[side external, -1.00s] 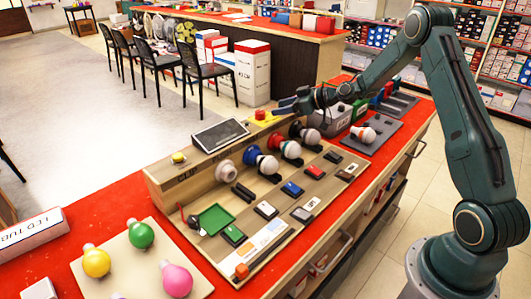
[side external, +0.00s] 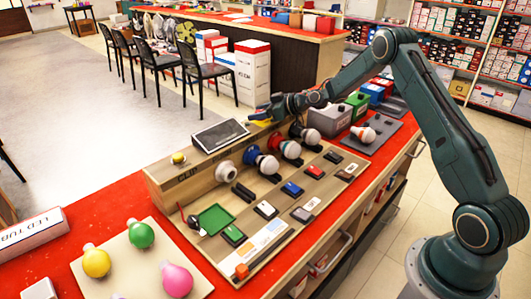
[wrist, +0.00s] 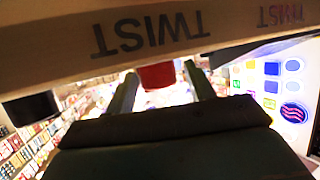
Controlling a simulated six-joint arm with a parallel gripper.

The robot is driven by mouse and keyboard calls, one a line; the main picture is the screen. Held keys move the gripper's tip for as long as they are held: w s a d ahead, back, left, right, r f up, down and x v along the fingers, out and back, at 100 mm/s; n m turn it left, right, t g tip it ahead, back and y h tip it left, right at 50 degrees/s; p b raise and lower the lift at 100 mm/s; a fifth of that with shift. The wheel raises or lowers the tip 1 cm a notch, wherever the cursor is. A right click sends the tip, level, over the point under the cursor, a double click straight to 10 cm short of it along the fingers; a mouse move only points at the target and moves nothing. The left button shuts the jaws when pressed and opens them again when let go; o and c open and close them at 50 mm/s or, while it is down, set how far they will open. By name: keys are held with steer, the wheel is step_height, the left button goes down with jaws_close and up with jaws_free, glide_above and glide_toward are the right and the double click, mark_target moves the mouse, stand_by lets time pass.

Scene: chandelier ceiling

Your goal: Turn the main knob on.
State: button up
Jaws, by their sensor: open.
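A red knob (wrist: 158,76), which looks like the main knob, shows in the wrist view between the two fingers of my gripper (wrist: 162,84). The fingers are apart, one on each side of it; I cannot tell whether either touches it.
A grey box (side external: 329,119) is to the right. A panel lettered TWIST (wrist: 150,32) crosses the top of the wrist view.

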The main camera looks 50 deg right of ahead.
steer(key=shift+c, duration=0.4)
steer(key=c, duration=0.9)
steer(key=shift+m+h, duration=0.6)
steer(key=shift+a+m+t+h, duration=0.1)
steer(key=shift+m+t+h, duration=0.2)
steer(key=shift+m+h, duration=2.7)
steer(key=shift+h, duration=0.5)
steer(key=shift+f+m+g+h, duration=0.1)
steer(key=shift+m+g+h, duration=0.8)
steer(key=shift+m+h, duration=0.65)
steer(key=shift+m+g+h, duration=0.9)
steer(key=shift+m+h, duration=0.55)
steer(key=shift+h, duration=0.1)
